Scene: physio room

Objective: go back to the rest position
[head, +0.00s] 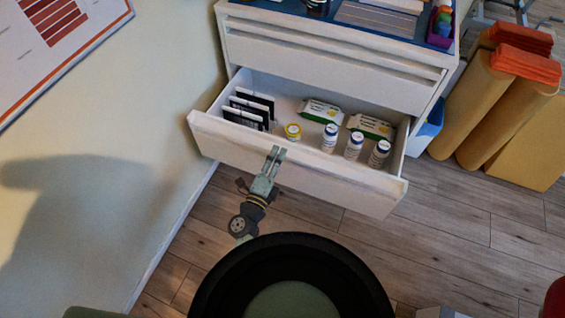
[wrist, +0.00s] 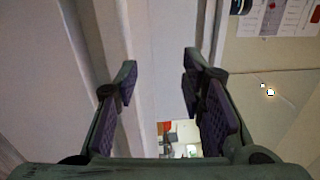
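My gripper (head: 274,154) is in front of the open drawer (head: 290,168) in the head view, overlapping the drawer's front panel near its middle. In the wrist view its two fingers (wrist: 158,82) stand well apart with purple pads showing. No object is held between them. A pale panel with long edges fills the view behind and between the fingers. I cannot tell whether a finger touches the drawer front.
Yellow rolls (head: 470,105) stand right of the white cabinet (head: 330,62). A wall is at left. Wooden floor (head: 440,225) lies open at right.

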